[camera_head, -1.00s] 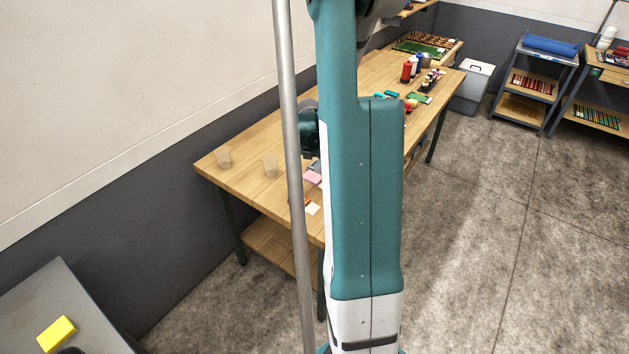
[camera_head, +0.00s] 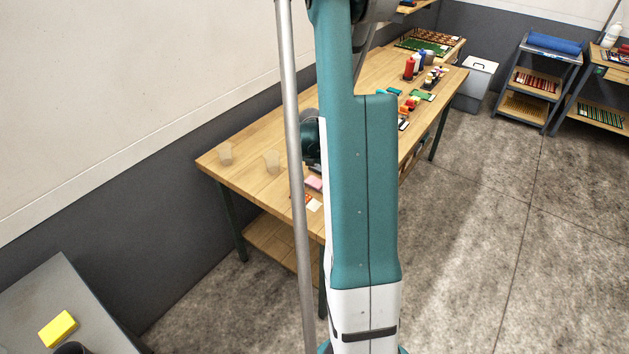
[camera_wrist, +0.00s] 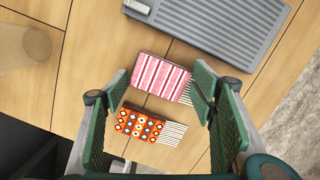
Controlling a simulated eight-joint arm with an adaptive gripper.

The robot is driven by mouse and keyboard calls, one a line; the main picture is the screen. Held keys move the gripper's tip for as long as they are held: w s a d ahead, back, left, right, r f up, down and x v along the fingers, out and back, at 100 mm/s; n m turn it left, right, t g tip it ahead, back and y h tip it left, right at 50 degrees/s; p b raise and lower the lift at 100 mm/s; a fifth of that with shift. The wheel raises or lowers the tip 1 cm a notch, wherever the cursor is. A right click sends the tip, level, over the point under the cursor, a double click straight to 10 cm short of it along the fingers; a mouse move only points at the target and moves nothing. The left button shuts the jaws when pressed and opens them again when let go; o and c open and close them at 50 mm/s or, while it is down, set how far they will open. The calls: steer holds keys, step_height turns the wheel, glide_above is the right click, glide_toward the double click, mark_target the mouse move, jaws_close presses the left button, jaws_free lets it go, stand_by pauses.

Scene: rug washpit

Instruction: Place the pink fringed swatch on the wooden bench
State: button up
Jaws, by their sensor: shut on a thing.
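The pink-and-white striped swatch (camera_wrist: 160,77) lies between my gripper's green finger pads (camera_wrist: 162,74) in the wrist view, with its pale fringe toward the right finger. My gripper is shut on it. In the head view the pink swatch (camera_head: 314,183) shows just left of my arm, over the near end of the wooden bench (camera_head: 245,180). My arm hides most of the gripper there. I cannot tell whether the swatch touches the bench top. The bench planks also show in the wrist view (camera_wrist: 95,65).
An orange patterned swatch with a striped fringe (camera_wrist: 140,125) lies right beside the pink one. A grey ribbed board (camera_wrist: 225,35) lies beyond. Two translucent cups (camera_head: 225,154) stand at the bench's left end. Bottles (camera_head: 409,68) stand farther back. A yellow block (camera_head: 57,329) sits on a grey table.

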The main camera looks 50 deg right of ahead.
mark_target(313, 185)
steer(key=shift+f, duration=0.2)
steer(key=o, duration=0.9)
steer(key=shift+r, duration=0.15)
steer(key=shift+s+a+r+p, duration=0.1)
steer(key=shift+a+r+p, duration=0.15)
steer(key=shift+r, duration=1.75)
steer(key=shift+s+a+r+p, duration=0.15)
steer(key=shift+a+r, duration=0.15)
steer(key=shift+r, duration=1.65)
steer(key=shift+s+a+r+p, duration=0.1)
steer(key=shift+a+r+p, duration=0.15)
steer(key=shift+r, duration=1.75)
